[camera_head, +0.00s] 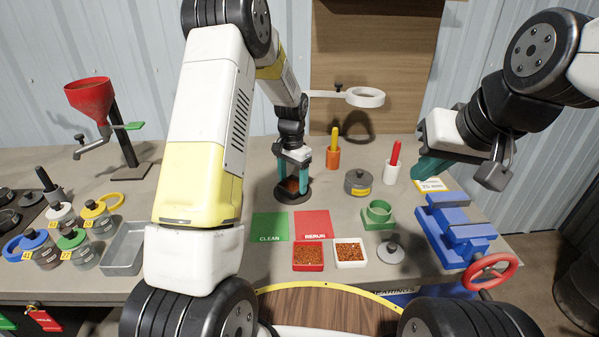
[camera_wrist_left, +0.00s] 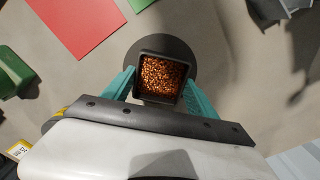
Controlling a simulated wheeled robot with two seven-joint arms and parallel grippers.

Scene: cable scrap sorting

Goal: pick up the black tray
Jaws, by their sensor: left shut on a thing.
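The black tray (camera_wrist_left: 160,98) is small and square and holds copper-coloured granules. In the left wrist view it sits between the two teal fingers of my left gripper (camera_wrist_left: 160,92), which is shut on it. A dark round base (camera_wrist_left: 190,50) shows under or behind the tray; I cannot tell whether the tray touches it. In the head view my left gripper (camera_head: 304,172) points down over the dark round base (camera_head: 292,195), and the tray is mostly hidden between the fingers. My right gripper (camera_head: 428,170) hangs at the right above the table; its finger opening is not clear.
Green CLEAN (camera_head: 269,227) and red RERUN (camera_head: 312,224) mats lie in front. Red (camera_head: 308,257) and white (camera_head: 350,253) trays of granules stand nearer. A blue vise (camera_head: 455,230) is at right. A white ring (camera_head: 365,97) on an arm stands behind.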

